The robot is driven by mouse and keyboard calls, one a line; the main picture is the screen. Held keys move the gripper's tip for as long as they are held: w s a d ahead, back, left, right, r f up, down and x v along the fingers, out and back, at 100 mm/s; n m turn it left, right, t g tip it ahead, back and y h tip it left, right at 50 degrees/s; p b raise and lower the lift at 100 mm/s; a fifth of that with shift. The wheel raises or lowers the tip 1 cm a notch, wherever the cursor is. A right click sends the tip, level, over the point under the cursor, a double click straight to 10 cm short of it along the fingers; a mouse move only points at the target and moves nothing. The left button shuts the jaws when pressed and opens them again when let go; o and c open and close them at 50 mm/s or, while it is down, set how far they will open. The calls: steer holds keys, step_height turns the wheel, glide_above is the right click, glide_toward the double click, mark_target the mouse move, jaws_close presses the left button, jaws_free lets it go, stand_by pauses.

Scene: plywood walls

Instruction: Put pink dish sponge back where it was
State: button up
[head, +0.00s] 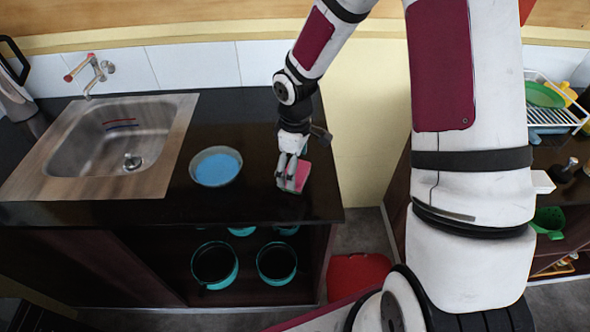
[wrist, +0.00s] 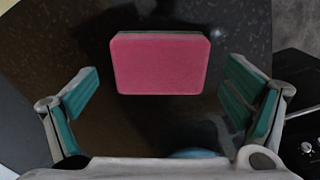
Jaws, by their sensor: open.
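The pink dish sponge (wrist: 160,64) lies on the dark countertop, ahead of and between the open fingers in the wrist view. It is a rounded block with a darker edge along its far side. My gripper (wrist: 158,105) is open with teal finger pads, and neither pad touches the sponge in that view. In the head view my gripper (head: 291,178) is low over the right end of the counter. The sponge (head: 302,175) shows there partly behind the gripper.
A bowl with a blue inside (head: 216,168) stands left of my gripper. A metal sink (head: 75,150) is farther left. Teal-rimmed pots (head: 277,263) sit on the shelf below. The counter's right edge is close to the gripper. A dish rack (head: 550,118) stands at far right.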

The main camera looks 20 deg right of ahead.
steer(key=s+d+r+m+t+h, duration=0.15)
steer(key=s+r, duration=0.25)
steer(key=r, duration=0.8)
steer(key=s+a+r+m+t, duration=0.1)
steer(key=s+r+m, duration=0.3)
steer(key=r, duration=0.8)
steer(key=s+r+m+t+y, duration=0.1)
steer(key=s+r+m+t, duration=0.2)
steer(key=s, duration=1)
step_height(320, 180, up, 3)
steer(key=shift+s+a+r+m, duration=0.1)
steer(key=shift+s+a+m, duration=0.2)
steer(key=shift+m, duration=0.45)
steer(key=shift+y, duration=0.25)
